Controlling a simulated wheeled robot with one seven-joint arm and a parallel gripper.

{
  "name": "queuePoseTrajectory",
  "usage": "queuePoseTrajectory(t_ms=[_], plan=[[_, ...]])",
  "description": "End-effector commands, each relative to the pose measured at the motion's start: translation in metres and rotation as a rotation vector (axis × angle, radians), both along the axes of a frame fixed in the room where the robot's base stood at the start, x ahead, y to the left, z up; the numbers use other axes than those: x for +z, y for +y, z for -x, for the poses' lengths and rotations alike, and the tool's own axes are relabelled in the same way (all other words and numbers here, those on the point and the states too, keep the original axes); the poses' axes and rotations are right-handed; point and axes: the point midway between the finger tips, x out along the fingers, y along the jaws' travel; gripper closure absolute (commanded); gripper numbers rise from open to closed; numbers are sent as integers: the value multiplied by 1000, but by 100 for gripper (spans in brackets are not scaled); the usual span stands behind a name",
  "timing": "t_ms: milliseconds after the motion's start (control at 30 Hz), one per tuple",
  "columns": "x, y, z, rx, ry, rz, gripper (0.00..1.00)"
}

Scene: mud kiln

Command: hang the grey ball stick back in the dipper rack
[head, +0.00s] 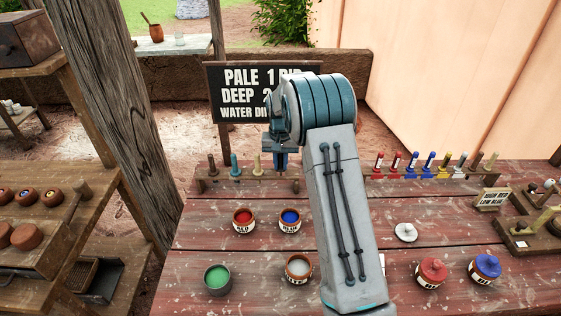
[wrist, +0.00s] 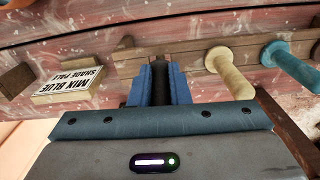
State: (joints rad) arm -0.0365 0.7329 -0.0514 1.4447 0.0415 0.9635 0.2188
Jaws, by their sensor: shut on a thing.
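The dipper rack (head: 205,184) is a low wooden bar at the back left of the red table. A brown, a teal (head: 235,165) and a cream stick (head: 257,163) stand in it. My gripper (head: 281,158) is over the rack's right end, right of the cream stick. In the wrist view my gripper (wrist: 161,68) is shut, with a dark sliver of the grey ball stick (wrist: 160,75) between the blue fingers. Most of the stick and its ball are hidden, so I cannot tell whether it touches the rack. The cream stick (wrist: 230,72) is beside the fingers.
Open red (head: 243,226), blue (head: 290,223), green (head: 217,278) and white (head: 299,268) pots stand in front of the rack. A second rack (head: 400,175) holds several labelled sticks at right. A sign (head: 232,90) stands behind.

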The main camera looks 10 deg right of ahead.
Motion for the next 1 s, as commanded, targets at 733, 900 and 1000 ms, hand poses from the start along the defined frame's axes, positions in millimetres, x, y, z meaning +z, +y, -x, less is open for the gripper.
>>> queuePoseTrajectory(t_ms=[733, 900, 1000], plan=[[-10, 0, 0, 0, 0, 0, 100], [-10, 0, 0, 0, 0, 0, 100], [-10, 0, 0, 0, 0, 0, 100]])
